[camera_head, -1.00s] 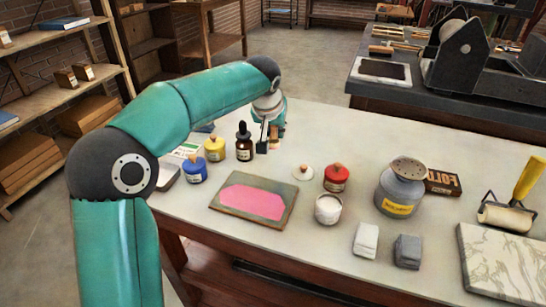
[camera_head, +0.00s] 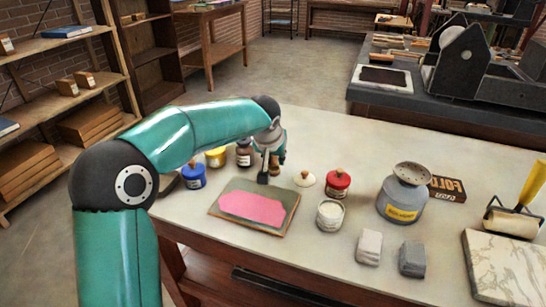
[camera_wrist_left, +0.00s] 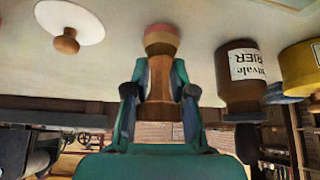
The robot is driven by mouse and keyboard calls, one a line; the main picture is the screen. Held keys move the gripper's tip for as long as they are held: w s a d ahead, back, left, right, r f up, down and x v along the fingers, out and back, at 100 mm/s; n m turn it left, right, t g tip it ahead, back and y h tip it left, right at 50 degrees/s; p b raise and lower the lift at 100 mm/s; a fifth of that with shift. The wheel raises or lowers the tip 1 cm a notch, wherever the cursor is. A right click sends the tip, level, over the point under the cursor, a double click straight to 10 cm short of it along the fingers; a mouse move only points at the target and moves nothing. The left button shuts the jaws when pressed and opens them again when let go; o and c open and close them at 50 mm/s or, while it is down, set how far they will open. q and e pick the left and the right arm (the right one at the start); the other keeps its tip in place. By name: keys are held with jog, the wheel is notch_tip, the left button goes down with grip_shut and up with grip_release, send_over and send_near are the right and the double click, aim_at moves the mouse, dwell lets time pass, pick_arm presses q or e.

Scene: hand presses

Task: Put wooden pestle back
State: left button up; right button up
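The wooden pestle (camera_wrist_left: 162,62), turned brown wood with a pinkish band at its far end, stands between the two fingers of my left gripper (camera_wrist_left: 160,92). The fingers press against its sides and appear closed on it. In the head view my left gripper (camera_head: 269,174) is low over the table, just behind the slab with pink ink (camera_head: 252,208). Only a small brown part of the pestle (camera_head: 281,157) shows there beside the fingers. I cannot tell whether its end touches the table. My right gripper is in neither view.
A white lid with a wooden knob (camera_head: 305,179), a red jar (camera_head: 338,183) and an open white jar (camera_head: 330,214) stand to the right. Blue (camera_head: 194,175), yellow (camera_head: 216,157) and dark brown (camera_head: 244,153) containers stand to the left.

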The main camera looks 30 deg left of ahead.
pick_arm(q)
jog(key=o, duration=0.4)
jog(key=shift+c, duration=0.2)
jog(key=shift+r, duration=0.2)
jog(key=p+v, duration=0.1)
jog(key=v, duration=1.1)
jog(key=shift+w+d+p, duration=0.1)
jog(key=shift+p, duration=0.2)
